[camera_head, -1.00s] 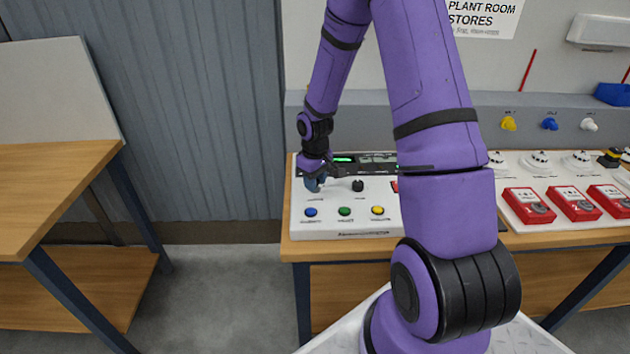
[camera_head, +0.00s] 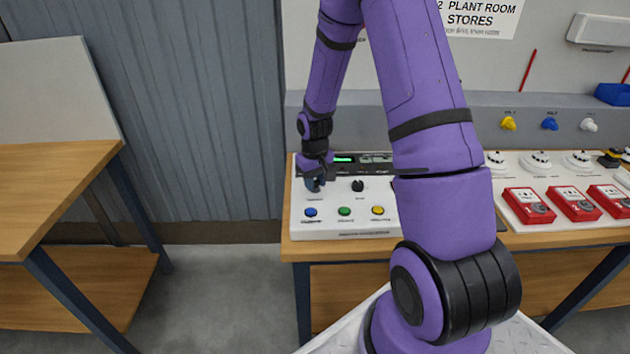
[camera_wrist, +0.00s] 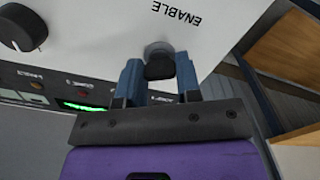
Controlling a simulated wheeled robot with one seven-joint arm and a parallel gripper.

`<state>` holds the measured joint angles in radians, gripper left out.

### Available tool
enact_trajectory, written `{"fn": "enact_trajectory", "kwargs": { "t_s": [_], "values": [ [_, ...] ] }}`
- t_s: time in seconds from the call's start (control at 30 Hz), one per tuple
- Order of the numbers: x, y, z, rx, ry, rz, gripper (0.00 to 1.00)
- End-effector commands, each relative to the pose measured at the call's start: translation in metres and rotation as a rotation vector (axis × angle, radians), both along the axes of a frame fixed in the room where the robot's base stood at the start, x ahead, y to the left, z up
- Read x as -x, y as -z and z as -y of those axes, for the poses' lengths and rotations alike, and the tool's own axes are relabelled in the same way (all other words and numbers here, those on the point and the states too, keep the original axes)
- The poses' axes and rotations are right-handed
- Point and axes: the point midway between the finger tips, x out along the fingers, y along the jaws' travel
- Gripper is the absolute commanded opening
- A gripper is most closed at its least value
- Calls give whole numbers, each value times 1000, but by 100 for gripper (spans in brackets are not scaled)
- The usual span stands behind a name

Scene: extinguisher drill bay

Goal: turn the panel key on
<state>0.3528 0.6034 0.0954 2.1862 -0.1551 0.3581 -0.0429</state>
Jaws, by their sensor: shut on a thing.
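The white control panel (camera_head: 328,228) lies on the bench. In the wrist view its face (camera_wrist: 110,25) carries the printed word ENABLE beside a round metal key collar (camera_wrist: 157,47). A black panel key (camera_wrist: 159,68) sits in that collar. My gripper (camera_wrist: 158,75) has its two blue fingers on either side of the key and is shut on it. In the head view my gripper (camera_head: 314,185) is at the panel's upper left and hides the key there.
A black knob (camera_head: 358,185) stands just right of my gripper. Blue (camera_head: 310,212), green (camera_head: 344,211) and yellow (camera_head: 377,210) buttons line the panel's front. A lit green display (camera_head: 344,159) is behind. Red call points (camera_head: 574,203) stand at right.

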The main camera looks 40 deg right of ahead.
Motion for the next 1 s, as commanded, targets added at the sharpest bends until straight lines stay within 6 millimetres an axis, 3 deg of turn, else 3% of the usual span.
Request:
{"fn": "enact_trajectory", "kwargs": {
  "t_s": [0.07,0.1,0.2,0.57,1.0],
  "values": [
    [0,0,0,0,1,1,8],
    [0,0,0,0,1,1,41],
    [0,0,0,0,1,1,57],
    [0,-6,0,0,0,2,57],
    [-1,-78,1,1,2,5,57]
  ]
}}
